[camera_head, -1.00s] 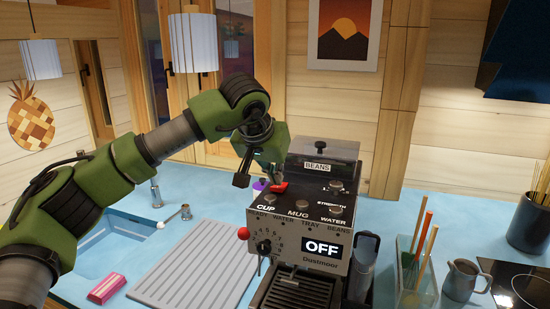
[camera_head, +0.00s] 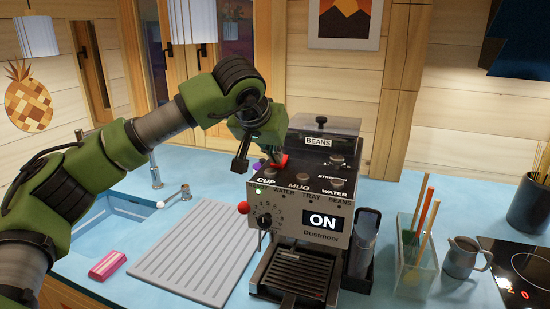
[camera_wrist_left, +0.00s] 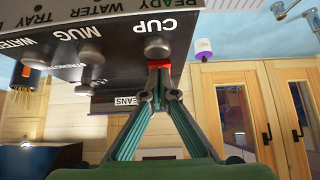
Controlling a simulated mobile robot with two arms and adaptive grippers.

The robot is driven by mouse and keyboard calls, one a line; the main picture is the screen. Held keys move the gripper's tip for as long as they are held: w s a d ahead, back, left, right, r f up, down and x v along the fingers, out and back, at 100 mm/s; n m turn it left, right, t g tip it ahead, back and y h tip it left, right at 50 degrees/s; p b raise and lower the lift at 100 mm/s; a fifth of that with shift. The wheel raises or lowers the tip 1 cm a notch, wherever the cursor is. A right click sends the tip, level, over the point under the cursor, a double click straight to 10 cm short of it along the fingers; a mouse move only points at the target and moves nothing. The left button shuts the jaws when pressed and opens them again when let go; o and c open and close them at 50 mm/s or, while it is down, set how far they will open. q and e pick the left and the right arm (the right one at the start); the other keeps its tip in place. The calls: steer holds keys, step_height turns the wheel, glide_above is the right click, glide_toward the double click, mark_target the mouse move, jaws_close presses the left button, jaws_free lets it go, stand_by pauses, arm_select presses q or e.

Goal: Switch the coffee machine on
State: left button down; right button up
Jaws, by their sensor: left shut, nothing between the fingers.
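The coffee machine (camera_head: 303,205) stands on the blue counter, and its display (camera_head: 322,221) reads ON. A small green light shows at the left of its front panel. My left gripper (camera_head: 262,160) is over the left side of the machine's top, behind the CUP knob. In the left wrist view the left gripper (camera_wrist_left: 158,66) is shut and empty, its tips at a red part (camera_wrist_left: 158,64) by the CUP knob (camera_wrist_left: 157,47). The red part (camera_head: 283,160) also shows in the head view, partly hidden. I cannot tell whether the tips touch it. My right gripper is out of view.
A ribbed drying mat (camera_head: 195,250) lies left of the machine, with a pink sponge (camera_head: 107,265) beside it. A clear holder with sticks (camera_head: 413,272), a grey jug (camera_head: 463,257) and a hob (camera_head: 520,275) are on the right.

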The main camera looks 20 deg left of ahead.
arm_select(q)
steer(key=shift+r, duration=0.1)
steer(key=shift+w+r+p, duration=0.1)
steer(key=shift+r+p, duration=0.35)
steer(key=shift+p, duration=0.05)
steer(key=shift+r, duration=0.25)
